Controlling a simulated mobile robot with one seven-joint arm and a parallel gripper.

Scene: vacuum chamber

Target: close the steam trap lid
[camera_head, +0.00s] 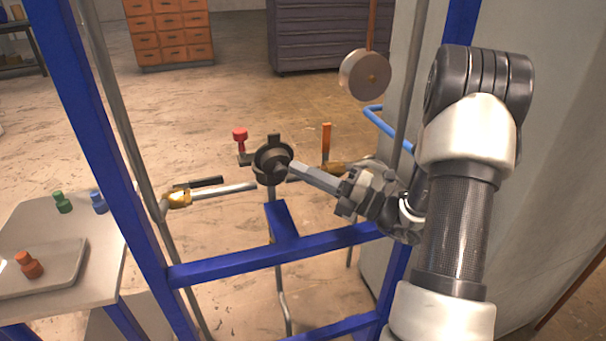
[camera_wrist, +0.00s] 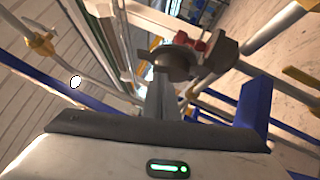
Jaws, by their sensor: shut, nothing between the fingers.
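The steam trap (camera_head: 268,172) is a dark round body on the pipe run in the middle of the head view, above the blue crossbar. Its dark round shape also shows in the wrist view (camera_wrist: 172,62), just beyond my fingers. I cannot clearly tell the lid apart from the body or how far it stands open. My gripper (camera_head: 290,168) reaches in from the right with its fingers shut and empty. The fingertips are at the right side of the trap, and they seem to touch or nearly touch it; in the wrist view they partly cover it.
A red-handled valve (camera_head: 240,140) and an upright orange handle (camera_head: 326,142) flank the trap. A yellow-jointed pipe (camera_head: 180,198) runs left. The blue frame (camera_head: 150,230) surrounds the pipes. A table (camera_head: 105,250) with small coloured pieces stands left. A round disc (camera_head: 364,75) hangs above right.

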